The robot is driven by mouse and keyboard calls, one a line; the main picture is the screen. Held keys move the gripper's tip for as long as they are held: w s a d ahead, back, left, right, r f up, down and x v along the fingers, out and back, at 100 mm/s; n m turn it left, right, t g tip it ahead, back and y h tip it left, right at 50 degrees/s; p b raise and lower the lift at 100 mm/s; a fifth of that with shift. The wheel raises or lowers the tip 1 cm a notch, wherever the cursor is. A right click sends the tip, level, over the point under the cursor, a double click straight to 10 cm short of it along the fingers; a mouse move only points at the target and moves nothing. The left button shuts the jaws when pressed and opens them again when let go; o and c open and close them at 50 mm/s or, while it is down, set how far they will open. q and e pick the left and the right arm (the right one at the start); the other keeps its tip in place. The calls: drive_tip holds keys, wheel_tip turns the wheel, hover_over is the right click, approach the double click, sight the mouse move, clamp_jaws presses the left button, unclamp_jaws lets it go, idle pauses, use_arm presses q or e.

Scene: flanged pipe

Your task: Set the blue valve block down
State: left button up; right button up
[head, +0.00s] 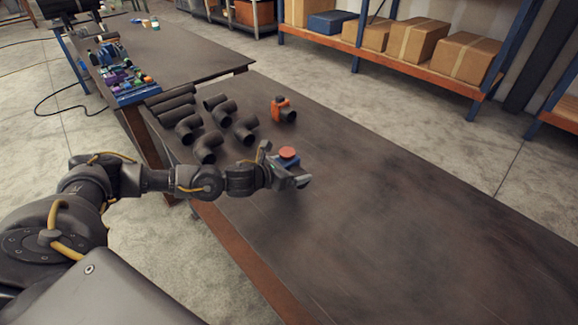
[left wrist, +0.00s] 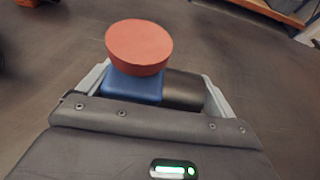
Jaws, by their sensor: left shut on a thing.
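The blue valve block (head: 284,163) with a round red cap is held in my left gripper (head: 290,174) over the dark table. In the left wrist view the blue block (left wrist: 133,86), its red cap (left wrist: 139,45) and a dark pipe stub (left wrist: 184,89) sit between the two fingers of the left gripper (left wrist: 158,88). The left gripper is shut on it. I cannot tell whether the block touches the tabletop. My right gripper is not in view.
The dark table (head: 370,230) has wide free room to the right and front. Behind the gripper stand several dark pipe elbows (head: 205,147) and an orange valve block (head: 281,106). Straight pipes (head: 170,103) lie at the back left. Shelves with boxes (head: 465,57) stand beyond.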

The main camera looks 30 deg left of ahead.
use_arm(q)
drive_tip(key=shift+w+d+f, duration=0.1)
drive_tip(key=shift+w+d, duration=0.1)
drive_tip(key=shift+w, duration=0.1)
drive_tip(key=shift+f, duration=1.5)
drive_tip(key=shift+f, duration=0.1)
drive_tip(key=o, duration=1.8)
drive_tip(key=shift+s+f, duration=0.15)
drive_tip(key=shift+f, duration=0.05)
drive_tip(key=shift+c, duration=0.2)
drive_tip(key=shift+r, duration=0.1)
